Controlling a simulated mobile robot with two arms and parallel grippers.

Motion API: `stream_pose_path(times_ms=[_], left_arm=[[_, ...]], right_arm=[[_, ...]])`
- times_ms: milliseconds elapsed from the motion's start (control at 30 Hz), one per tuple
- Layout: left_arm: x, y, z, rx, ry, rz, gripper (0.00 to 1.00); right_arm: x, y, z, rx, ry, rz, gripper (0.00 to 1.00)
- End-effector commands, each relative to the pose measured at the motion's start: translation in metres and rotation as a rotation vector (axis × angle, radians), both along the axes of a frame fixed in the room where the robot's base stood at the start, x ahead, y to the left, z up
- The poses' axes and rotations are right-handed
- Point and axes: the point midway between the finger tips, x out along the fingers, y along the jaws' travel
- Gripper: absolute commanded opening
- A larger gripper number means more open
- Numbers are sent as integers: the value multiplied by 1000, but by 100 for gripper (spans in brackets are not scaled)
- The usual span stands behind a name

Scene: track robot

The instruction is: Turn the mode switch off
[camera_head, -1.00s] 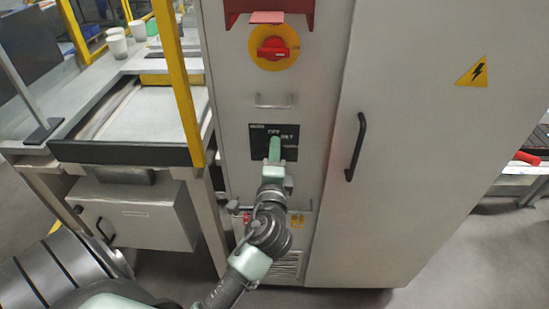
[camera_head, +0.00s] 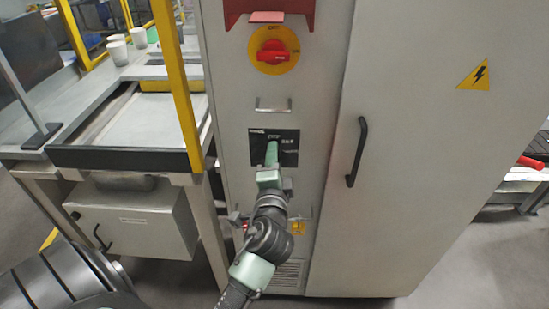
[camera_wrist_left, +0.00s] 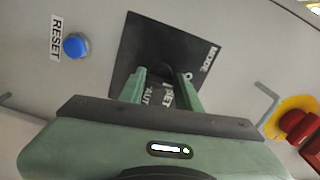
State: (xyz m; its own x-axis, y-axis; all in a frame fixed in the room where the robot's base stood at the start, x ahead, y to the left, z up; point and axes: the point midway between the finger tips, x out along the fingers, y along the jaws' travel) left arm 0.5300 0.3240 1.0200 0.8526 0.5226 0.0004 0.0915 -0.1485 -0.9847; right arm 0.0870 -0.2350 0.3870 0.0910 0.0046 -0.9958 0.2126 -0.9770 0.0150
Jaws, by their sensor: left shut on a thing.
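The mode switch panel (camera_head: 288,150) is a black plate with white lettering on the grey cabinet front. In the left wrist view the plate (camera_wrist_left: 135,55) reads MODE, with SET and AUT partly visible. My left gripper (camera_head: 271,152) reaches up to the plate from below. In the left wrist view its two green fingers (camera_wrist_left: 165,88) stand on either side of the plate's middle, shut on the switch knob, which is dark and mostly hidden between them. The knob's pointing direction cannot be made out. My right gripper is not in view.
A red rotary switch on a yellow disc (camera_head: 273,52) sits above the panel, with a metal handle (camera_head: 273,107) between. A blue RESET button (camera_wrist_left: 75,46) is beside the plate. A black door handle (camera_head: 356,152) is at the right. A workbench (camera_head: 125,157) stands left.

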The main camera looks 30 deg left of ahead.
Motion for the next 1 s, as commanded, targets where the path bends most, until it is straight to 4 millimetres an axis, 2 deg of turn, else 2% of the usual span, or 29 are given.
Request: stream_pose_path(times_ms=[33,100,467,800,1000], left_arm=[[0,0,-2,-1,3,1,39],[0,0,-1,-1,3,1,52],[-4,-3,-2,0,2,0,52],[-50,-30,-4,-4,3,0,52],[-66,-40,-2,-1,3,1,52]], right_arm=[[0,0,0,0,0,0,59],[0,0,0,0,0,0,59],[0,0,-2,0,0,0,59],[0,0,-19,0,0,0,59],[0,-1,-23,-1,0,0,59]])
